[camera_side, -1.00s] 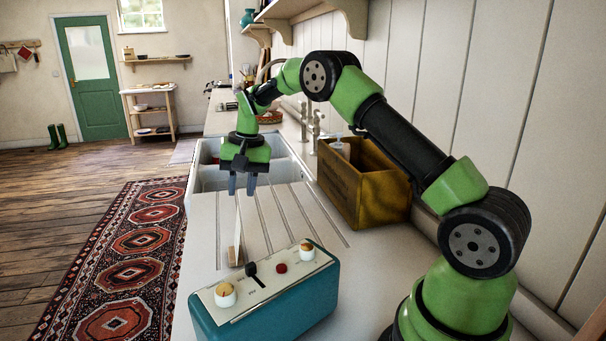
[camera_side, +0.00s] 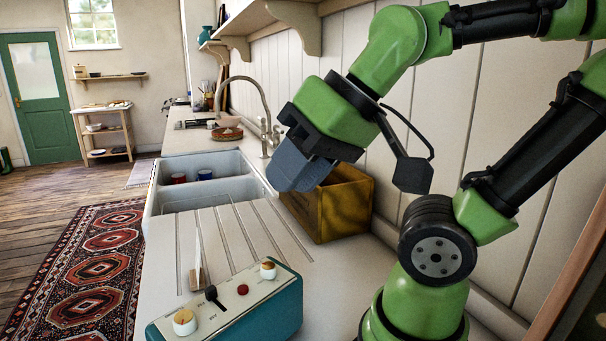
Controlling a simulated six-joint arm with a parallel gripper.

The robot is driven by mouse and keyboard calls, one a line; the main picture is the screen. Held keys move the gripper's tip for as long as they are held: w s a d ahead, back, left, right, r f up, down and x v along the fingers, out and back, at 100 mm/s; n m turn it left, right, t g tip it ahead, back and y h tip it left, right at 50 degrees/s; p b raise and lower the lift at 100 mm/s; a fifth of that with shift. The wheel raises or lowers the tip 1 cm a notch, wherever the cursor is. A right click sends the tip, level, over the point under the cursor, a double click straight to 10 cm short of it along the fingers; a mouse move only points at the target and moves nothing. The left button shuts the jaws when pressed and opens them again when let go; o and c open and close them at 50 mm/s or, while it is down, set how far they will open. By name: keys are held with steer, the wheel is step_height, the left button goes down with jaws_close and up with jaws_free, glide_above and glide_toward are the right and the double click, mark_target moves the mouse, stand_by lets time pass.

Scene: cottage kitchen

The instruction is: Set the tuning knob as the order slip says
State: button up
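A teal box with a cream top panel (camera_side: 232,311) stands on the counter at the front. Its panel carries a white knob with an orange top (camera_side: 184,321) at the left end, a black lever (camera_side: 214,297), a red button (camera_side: 243,290) and a second white and orange knob (camera_side: 268,270) at the right end. A thin upright card in a wooden holder (camera_side: 197,268), seen nearly edge-on, stands behind the box; its writing cannot be read. My gripper (camera_side: 290,176) is in the air above and behind the box, tilted, touching no knob. Its fingers overlap in this view.
A wooden crate (camera_side: 345,208) stands against the wall, partly behind my gripper. The white double sink (camera_side: 205,165) holds a red and a blue cup. A tall curved tap (camera_side: 262,110) rises behind it. The grooved drainboard (camera_side: 225,240) is mostly clear.

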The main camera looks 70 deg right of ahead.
steer(key=o, duration=0.5)
steer(key=shift+s+f, duration=0.25)
steer(key=shift+s, duration=0.2)
steer(key=n+g+h, duration=0.2)
steer(key=n+g, duration=0.4)
steer(key=n, duration=2.1)
glide_toward(184, 317)
steer(key=f, duration=0.6)
steer(key=w+f, duration=0.1)
steer(key=f, duration=0.2)
steer(key=shift+f, duration=0.1)
steer(key=c, duration=0.9)
